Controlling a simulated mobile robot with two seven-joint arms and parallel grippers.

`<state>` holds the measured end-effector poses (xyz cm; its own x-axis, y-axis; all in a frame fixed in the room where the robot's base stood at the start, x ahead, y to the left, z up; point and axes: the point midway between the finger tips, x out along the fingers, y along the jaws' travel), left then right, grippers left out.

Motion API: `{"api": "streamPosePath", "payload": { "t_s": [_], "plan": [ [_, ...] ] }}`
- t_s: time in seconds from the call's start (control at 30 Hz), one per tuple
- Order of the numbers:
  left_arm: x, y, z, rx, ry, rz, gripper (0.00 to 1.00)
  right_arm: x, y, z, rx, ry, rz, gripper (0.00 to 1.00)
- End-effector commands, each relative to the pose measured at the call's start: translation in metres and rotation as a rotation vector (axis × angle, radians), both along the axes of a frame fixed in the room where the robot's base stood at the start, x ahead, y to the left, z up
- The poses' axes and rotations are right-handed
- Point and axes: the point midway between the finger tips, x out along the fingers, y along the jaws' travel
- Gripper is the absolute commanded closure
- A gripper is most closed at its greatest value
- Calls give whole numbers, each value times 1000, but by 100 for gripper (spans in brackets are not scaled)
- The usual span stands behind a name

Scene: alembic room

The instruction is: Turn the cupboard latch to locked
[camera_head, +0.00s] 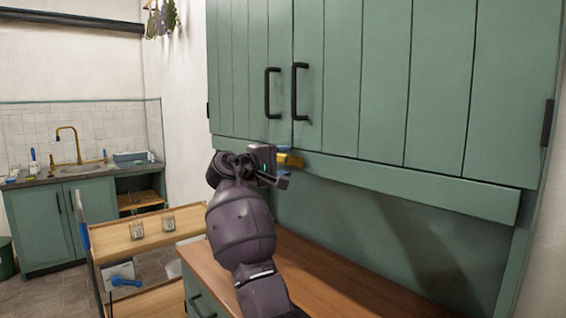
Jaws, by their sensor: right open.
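The green cupboard (370,80) fills the upper right, with two doors that meet between two black handles. A small brass piece, seemingly the latch (291,160), shows on the rail just below the doors' meeting line. It is partly hidden by my right gripper (281,166), so its turned position cannot be told. My right gripper is open, its fingertips close around or beside the brass piece. Contact cannot be told. My left gripper is not in view.
A wooden counter (330,290) runs below the cupboard, bare where it shows. At the left stand a wooden shelf unit (150,243) with two jars and a sink cabinet (48,222) with a brass tap (68,140). Dried bunches (160,18) hang at the top.

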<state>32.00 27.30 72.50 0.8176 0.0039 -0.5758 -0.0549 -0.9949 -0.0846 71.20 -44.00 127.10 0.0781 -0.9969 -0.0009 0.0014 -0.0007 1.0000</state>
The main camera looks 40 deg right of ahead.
Motion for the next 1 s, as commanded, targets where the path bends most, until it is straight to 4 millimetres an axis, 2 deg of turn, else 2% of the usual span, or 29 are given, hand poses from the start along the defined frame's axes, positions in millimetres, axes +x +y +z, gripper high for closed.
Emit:
{"api": "streamPosePath", "payload": {
  "t_s": [0.27,0.37,0.6,1.0],
  "plan": [
    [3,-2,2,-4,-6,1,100,0,-1,0,0,0,0,45],
    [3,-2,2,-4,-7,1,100,0,-1,0,-1,0,0,57],
    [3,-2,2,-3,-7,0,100,0,-1,0,0,0,0,94],
    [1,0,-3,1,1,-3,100,1,-1,-1,6,-77,0,94]
  ]
}}
